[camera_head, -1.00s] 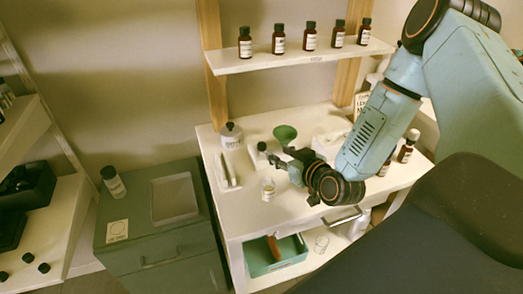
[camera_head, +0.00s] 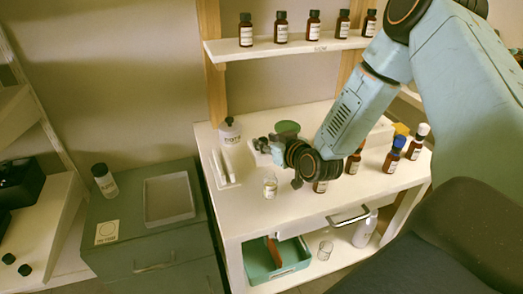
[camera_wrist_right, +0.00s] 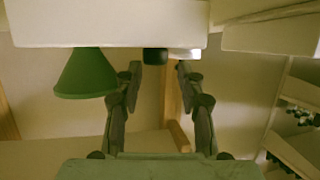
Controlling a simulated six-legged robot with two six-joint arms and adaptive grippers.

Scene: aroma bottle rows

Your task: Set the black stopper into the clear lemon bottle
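The clear lemon bottle (camera_head: 270,187) stands upright and open on the white table, with a pale label and a little yellowish content. My right gripper (camera_head: 262,146) is above the table, behind and slightly left of this bottle. In the right wrist view, which looks upside down, my right gripper (camera_wrist_right: 159,66) is open. The black stopper (camera_wrist_right: 155,55) shows between its fingertips, against a white block (camera_wrist_right: 100,22). A gap shows at the right finger; whether the left finger touches the stopper is unclear. In the head view the gripper hides the stopper. My left gripper is not in view.
A green funnel (camera_head: 287,128) stands close behind the right gripper; it also shows in the wrist view (camera_wrist_right: 85,76). Several brown bottles stand at the table's right and on the shelf (camera_head: 290,48).

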